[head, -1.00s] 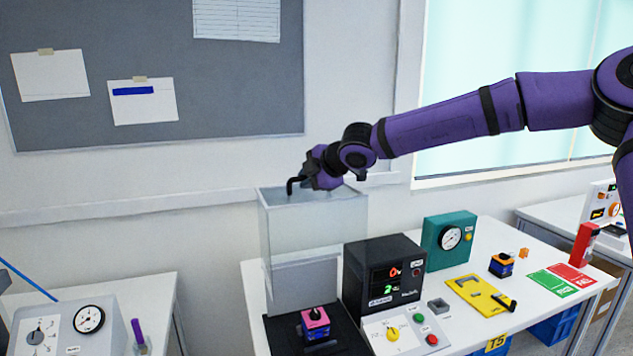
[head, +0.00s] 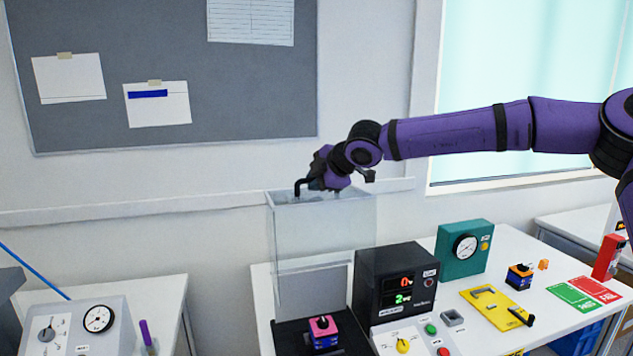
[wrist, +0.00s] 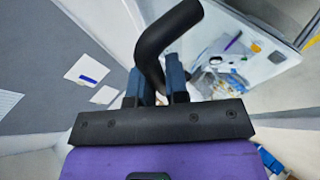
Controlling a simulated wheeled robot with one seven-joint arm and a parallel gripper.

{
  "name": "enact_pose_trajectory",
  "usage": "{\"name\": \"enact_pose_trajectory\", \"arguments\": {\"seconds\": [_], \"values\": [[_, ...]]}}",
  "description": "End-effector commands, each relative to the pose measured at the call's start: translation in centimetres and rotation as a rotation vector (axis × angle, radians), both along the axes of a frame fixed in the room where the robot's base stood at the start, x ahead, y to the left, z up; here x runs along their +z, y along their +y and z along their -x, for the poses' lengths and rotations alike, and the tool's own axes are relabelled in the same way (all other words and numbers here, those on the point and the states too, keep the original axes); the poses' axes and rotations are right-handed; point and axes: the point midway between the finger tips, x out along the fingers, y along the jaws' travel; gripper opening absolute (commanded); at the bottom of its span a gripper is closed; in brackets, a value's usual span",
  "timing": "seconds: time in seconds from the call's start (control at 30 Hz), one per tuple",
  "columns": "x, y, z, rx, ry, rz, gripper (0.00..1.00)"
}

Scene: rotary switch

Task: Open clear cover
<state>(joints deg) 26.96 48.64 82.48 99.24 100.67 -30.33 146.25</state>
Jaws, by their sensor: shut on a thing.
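The clear cover (head: 325,240) stands raised and upright above a black base plate (head: 292,338) on the middle bench. A black bent handle (head: 299,187) shows at the cover's top edge. My gripper (head: 317,183) is at the top of the cover with its fingers on this handle. In the wrist view the handle (wrist: 165,45) runs between the two blue-grey fingers (wrist: 158,85), which are closed around it. A pink, blue and black switch block (head: 323,330) sits on the base plate under the cover's lower front.
A black meter box (head: 395,282) stands just right of the cover, with a teal gauge box (head: 464,250) behind it. A yellow plate (head: 496,306) lies farther right. The wall and pinboard (head: 170,75) are behind. A left bench holds a grey gauge panel (head: 75,328).

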Motion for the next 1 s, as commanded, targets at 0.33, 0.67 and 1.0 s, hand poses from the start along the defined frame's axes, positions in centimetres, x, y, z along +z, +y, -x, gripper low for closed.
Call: {"name": "enact_pose_trajectory", "arguments": {"seconds": [0.33,0.67,1.0], "values": [[-0.1,0.0,0.0,0.0,0.0,0.002,0.24],[1.9,-1.9,1.7,-0.002,-0.003,0.003,0.24],[5.2,-5.2,4.7,-0.002,-0.002,0.004,0.24]]}}
